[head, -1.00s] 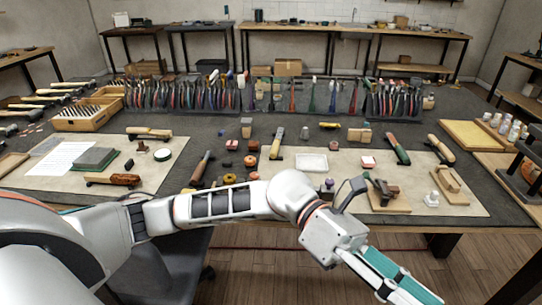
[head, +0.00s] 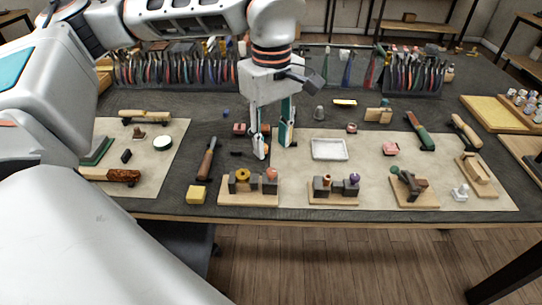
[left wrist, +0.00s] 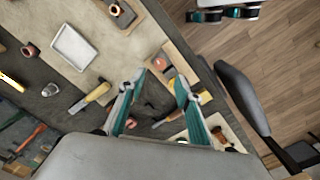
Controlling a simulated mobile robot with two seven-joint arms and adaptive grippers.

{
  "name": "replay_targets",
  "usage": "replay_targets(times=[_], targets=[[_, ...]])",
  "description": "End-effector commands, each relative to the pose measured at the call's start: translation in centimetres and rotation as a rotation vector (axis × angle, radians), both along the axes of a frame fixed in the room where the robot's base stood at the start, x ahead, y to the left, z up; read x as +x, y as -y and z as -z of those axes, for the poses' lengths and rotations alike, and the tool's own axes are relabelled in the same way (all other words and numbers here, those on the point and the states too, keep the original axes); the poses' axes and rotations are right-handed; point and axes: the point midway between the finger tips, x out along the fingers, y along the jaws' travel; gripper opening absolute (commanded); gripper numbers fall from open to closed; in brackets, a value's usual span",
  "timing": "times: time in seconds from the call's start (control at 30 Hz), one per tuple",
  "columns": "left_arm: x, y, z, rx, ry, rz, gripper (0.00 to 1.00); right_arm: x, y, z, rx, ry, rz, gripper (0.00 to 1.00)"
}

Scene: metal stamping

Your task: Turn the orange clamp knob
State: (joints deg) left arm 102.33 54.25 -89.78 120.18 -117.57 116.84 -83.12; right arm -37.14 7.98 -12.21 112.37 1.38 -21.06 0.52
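The orange clamp knob (head: 271,174) sits at the right end of a wooden clamp block (head: 248,199), beside a yellow knob (head: 242,175). It also shows in the left wrist view as an orange-red round top (left wrist: 158,63). My left gripper (head: 272,149) points down over the table, just behind this block in the head view. Its teal-padded fingers are apart and empty. In the left wrist view the fingertips (left wrist: 160,78) are spread near the knob, which lies just beyond the gap between them. I see no contact. My right gripper does not show in the head view; teal-and-white parts at the wrist view's top edge may be it.
A second clamp block (head: 333,200) with a purple knob (head: 354,179) stands to the right. A wooden fixture with a green knob (head: 395,170) is farther right. A yellow block (head: 197,195) and a wood-handled tool (head: 206,160) lie left. A white tray (head: 329,149) is behind.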

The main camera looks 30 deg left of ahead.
Motion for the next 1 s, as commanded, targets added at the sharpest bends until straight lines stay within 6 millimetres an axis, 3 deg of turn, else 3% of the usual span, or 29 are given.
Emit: replay_targets(times=[0.5,0.93,1.0], targets=[[0.0,-0.1,6.5,0.004,0.000,-0.001,0.34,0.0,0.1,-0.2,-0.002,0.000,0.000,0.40],[0.0,-0.1,7.7,0.003,0.001,-0.002,0.34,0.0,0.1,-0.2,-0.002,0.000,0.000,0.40],[0.0,-0.1,7.7,0.003,0.001,-0.002,0.19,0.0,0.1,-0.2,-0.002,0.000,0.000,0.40]])
